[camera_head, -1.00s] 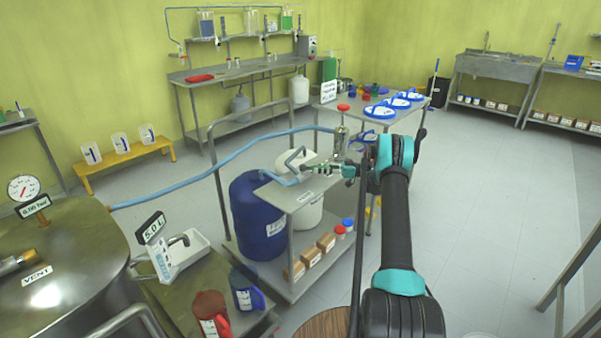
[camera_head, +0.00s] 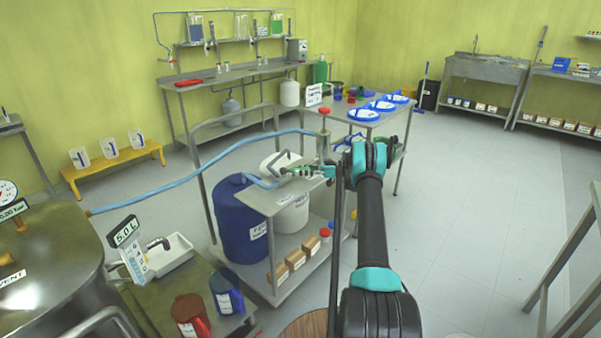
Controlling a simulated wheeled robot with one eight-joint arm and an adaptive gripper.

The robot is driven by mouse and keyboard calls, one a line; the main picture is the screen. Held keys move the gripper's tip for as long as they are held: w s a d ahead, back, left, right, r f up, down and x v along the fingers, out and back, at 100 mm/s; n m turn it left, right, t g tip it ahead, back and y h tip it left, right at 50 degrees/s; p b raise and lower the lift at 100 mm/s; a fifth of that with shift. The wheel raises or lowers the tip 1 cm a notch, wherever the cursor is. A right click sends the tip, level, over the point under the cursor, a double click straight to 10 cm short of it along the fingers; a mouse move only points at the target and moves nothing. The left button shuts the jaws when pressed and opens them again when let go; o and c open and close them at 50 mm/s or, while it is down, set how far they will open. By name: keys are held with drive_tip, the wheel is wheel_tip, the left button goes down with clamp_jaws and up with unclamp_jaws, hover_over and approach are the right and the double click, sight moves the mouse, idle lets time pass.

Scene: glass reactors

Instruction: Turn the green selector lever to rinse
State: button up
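My gripper (camera_head: 301,172) reaches left over the top of a steel cart (camera_head: 283,196), near a bent metal pipe and the end of a blue hose. Small green parts show around its fingertips. I cannot tell whether one of them is the green selector lever, and I see no rinse mark. The fingers are too small and too mixed with the fittings behind to tell open from shut. A metal fitting with a red cap (camera_head: 324,111) stands just behind my gripper.
A blue drum (camera_head: 240,222) and a white drum (camera_head: 292,211) stand by the cart. The blue hose (camera_head: 180,181) runs left to a steel vessel (camera_head: 50,262). The floor at right is open.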

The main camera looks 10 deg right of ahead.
drive_tip(key=shift+o, duration=0.4)
drive_tip(key=s+d, duration=0.1)
drive_tip(key=d, duration=1.1)
drive_tip(key=shift+c, duration=0.6)
